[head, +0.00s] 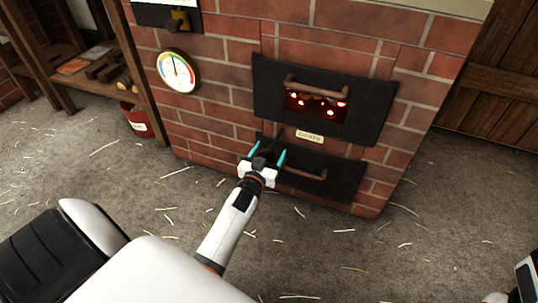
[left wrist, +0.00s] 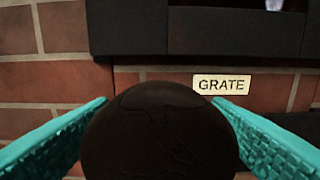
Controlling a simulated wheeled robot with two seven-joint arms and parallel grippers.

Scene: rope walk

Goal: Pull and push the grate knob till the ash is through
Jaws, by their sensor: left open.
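The grate knob (left wrist: 160,135) is a dark, round ball that fills the lower middle of the left wrist view. In the head view it is a small dark shape (head: 268,148) at my left gripper, partly hidden. My left gripper (head: 266,157) is open, with one teal finger on each side of the knob; I cannot tell whether they touch it. A cream GRATE label (left wrist: 222,84) is on the brick to the right of the knob, and it also shows in the head view (head: 309,136). No ash can be made out.
A dark firebox door (head: 372,118) with a glowing window is above the label. A lower dark door (head: 343,180) with a bar handle (head: 305,174) is close to my gripper's right. A gauge (head: 178,71) and a red bucket (head: 137,122) are to the left. The straw-strewn floor in front is open.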

